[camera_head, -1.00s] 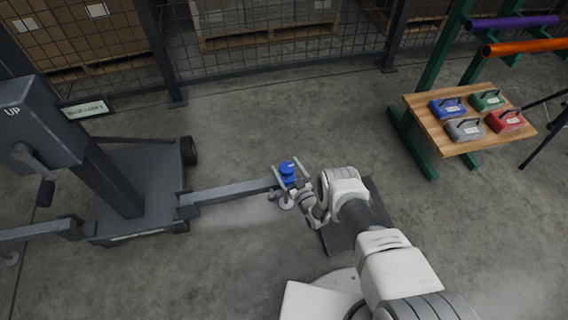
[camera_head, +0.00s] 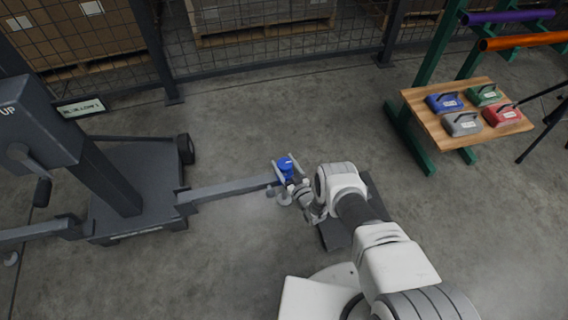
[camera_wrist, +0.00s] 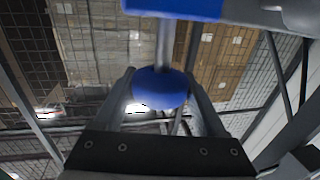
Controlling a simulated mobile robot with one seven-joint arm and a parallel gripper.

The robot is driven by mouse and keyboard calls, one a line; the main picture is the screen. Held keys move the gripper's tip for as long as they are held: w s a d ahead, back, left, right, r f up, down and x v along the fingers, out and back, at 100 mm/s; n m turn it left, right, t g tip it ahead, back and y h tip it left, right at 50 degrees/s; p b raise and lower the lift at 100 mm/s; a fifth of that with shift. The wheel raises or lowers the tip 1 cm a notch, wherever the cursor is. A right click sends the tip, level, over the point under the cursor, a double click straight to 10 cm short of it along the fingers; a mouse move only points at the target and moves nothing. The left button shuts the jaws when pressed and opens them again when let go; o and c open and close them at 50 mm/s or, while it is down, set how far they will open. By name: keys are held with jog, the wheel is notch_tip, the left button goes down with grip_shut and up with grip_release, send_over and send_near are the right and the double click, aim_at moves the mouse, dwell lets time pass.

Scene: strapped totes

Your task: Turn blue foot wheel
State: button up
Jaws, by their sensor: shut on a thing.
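The grey stand (camera_head: 130,180) with a crank and an "UP" label is at the left. A wooden bench (camera_head: 425,112) with several coloured cases is at the right. A mesh fence runs along the back. The floor between them is clear.

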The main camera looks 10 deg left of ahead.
jog(key=shift+m+t+h, duration=0.3)
jog(key=m+t+h, duration=0.1)
jog(key=m+h, duration=0.1)
jog(key=h, duration=0.1)
jog(key=m+t+h, duration=0.1)
jog(key=m+h, duration=0.1)
jog(key=h, duration=0.1)
jog(key=shift+m+t+h, duration=0.3)
jog(key=shift+t, duration=0.1)
jog(key=shift+h, duration=0.3)
jog(key=shift+w+d+r+m+h, duration=0.1)
jog(key=shift+m+h, duration=1.2)
jog(key=shift+h, duration=0.5)
jog(key=o, duration=1.3)
